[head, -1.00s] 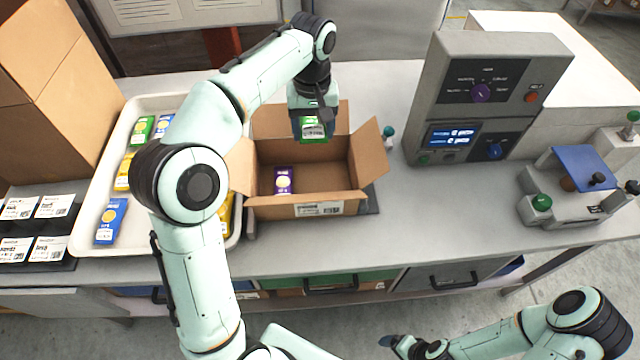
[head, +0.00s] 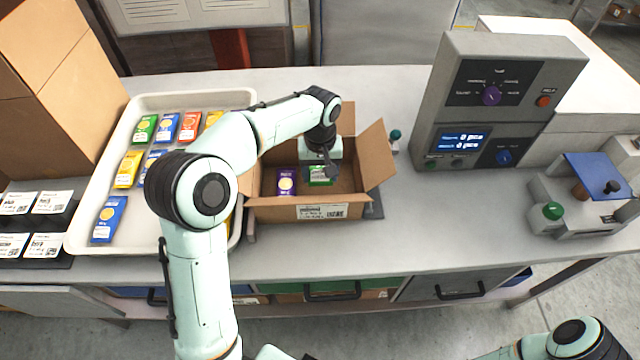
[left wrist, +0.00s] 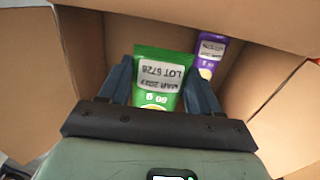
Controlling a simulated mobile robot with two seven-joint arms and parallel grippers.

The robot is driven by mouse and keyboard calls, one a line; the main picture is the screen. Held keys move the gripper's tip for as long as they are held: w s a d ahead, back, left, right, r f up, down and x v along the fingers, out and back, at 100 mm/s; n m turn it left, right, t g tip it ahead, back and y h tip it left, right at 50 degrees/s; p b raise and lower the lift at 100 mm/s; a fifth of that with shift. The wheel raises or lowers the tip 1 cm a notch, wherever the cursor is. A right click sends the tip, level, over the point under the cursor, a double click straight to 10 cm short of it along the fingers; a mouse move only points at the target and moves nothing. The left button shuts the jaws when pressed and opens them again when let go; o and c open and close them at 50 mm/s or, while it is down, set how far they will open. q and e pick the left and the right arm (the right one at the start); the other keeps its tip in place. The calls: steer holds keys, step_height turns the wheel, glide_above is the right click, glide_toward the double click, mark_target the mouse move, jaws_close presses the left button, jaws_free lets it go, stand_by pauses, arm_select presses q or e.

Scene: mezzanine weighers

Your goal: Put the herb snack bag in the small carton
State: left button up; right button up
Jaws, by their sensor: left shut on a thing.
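The small carton (head: 282,211) is an open brown box on the bench, flaps spread. My left gripper (head: 319,178) points down inside it and is shut on the green herb snack bag (head: 320,175). In the left wrist view the green bag (left wrist: 160,78) stands between the two fingers (left wrist: 160,88), its label reading LOT 6728. A purple bag (head: 285,181) lies in the carton to the left of the green one; it also shows in the left wrist view (left wrist: 208,52). I cannot tell whether the green bag touches the carton floor. My right gripper is out of view.
A white tray (head: 78,232) with several coloured bags stands left of the carton, partly behind my left arm. A grey control unit (head: 440,110) stands to the right. A device with a blue plate (head: 598,172) is at the far right.

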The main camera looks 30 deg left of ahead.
arm_select(q)
steer(key=shift+f, duration=2.35)
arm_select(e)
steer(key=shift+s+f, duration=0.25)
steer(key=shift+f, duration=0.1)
arm_select(q)
steer(key=shift+f+b, duration=0.4)
steer(key=shift+f, duration=0.15)
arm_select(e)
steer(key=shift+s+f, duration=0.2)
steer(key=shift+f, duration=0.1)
arm_select(q)
steer(key=shift+f, duration=0.1)
steer(key=o, duration=1)
steer(key=shift+o, duration=0.2)
step_height(320, 180, up, 13)
steer(key=shift+r+p, duration=0.15)
steer(key=shift+p, duration=0.9)
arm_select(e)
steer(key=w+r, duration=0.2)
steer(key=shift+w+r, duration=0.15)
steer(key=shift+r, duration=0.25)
